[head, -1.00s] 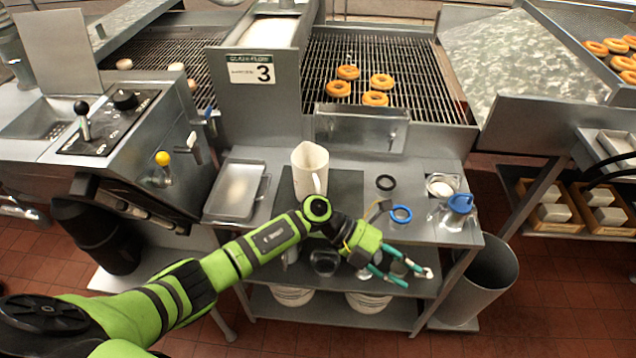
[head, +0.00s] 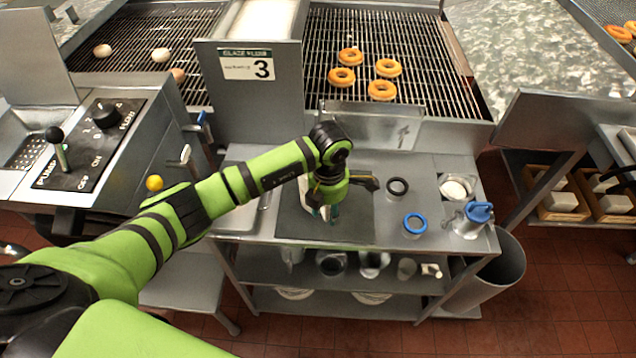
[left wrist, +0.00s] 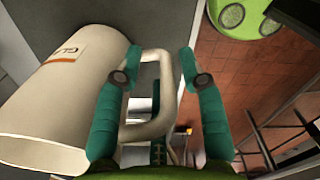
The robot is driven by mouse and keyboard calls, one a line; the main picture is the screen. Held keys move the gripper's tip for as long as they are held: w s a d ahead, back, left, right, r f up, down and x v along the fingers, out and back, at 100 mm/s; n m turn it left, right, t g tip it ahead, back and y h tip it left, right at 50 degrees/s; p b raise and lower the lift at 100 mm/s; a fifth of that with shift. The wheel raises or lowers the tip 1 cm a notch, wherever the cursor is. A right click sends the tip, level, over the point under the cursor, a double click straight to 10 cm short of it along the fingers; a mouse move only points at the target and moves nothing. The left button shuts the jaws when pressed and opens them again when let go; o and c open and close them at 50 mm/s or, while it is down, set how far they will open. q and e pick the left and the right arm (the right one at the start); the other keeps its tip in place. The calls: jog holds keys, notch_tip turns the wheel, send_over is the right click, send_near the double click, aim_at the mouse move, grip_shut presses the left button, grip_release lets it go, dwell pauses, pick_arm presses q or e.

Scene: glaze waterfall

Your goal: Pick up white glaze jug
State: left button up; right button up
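The white glaze jug (left wrist: 65,95) fills the left side of the left wrist view, with part of a label on its side and its handle (left wrist: 165,95) towards the right. In the head view the jug (head: 307,196) stands on the dark mat of the steel table, mostly hidden behind my left arm. My left gripper (left wrist: 160,75) is open, its two teal fingers on either side of the handle; I cannot tell whether either finger touches it. In the head view the left gripper (head: 328,212) points down at the jug. My right gripper does not show.
A metal tray (head: 237,217) lies left of the mat. Above the table's back is a conveyor grate (head: 335,45) with several doughnuts.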

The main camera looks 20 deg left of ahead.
pick_arm(q)
jog(key=shift+d+f, duration=0.1)
jog(key=shift+f, duration=0.25)
jog(key=shift+s+d, duration=0.15)
jog(key=shift+s, duration=0.05)
jog(key=shift+w, duration=0.1)
grip_shut()
jog(key=shift+w+r, duration=0.1)
